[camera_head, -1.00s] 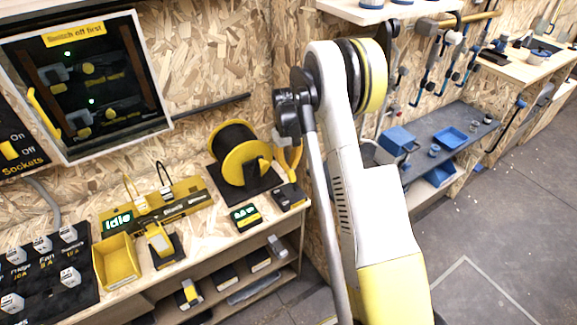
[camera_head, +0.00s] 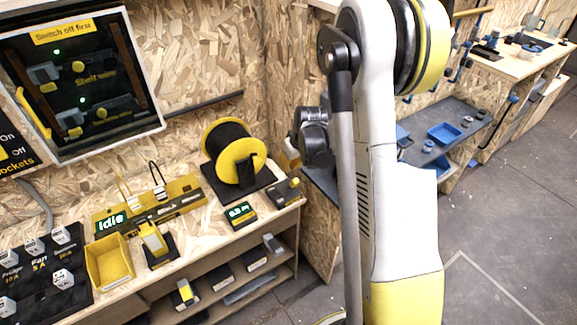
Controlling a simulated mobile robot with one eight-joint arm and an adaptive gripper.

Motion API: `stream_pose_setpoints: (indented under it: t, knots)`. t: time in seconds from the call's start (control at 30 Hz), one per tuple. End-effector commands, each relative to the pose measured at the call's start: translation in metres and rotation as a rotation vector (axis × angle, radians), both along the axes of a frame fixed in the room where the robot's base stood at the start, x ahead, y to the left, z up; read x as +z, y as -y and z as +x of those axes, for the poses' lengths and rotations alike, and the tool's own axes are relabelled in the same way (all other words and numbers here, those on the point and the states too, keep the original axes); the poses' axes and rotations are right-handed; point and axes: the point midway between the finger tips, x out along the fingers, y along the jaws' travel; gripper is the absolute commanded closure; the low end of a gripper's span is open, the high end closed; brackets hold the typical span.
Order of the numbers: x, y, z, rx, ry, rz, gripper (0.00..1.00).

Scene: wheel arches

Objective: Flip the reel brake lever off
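The cable reel (camera_head: 235,158), with black windings and a yellow flange, stands on a dark base at the right end of the bench. Beside its base is a small dark box (camera_head: 282,192) with a small yellow part (camera_head: 295,182) on top, which looks like the brake lever. Its on or off position is too small to read.
A small green-lit display (camera_head: 241,213) sits in front of the reel. A yellow bin (camera_head: 109,262), a yellow scanner-like tool (camera_head: 154,241) and a rail marked Idle (camera_head: 150,208) are to its left. A glass-fronted cabinet (camera_head: 82,85) hangs above. My arm covers the right middle.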

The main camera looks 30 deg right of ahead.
Motion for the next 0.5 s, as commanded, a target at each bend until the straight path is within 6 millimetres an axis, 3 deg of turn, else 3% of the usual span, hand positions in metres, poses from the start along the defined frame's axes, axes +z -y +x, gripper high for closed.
stream_pose_setpoints:
  t: [0.5]
  knots:
    - [0.016, 0.0, 0.0, 0.0, -0.002, 0.0, 1.0]
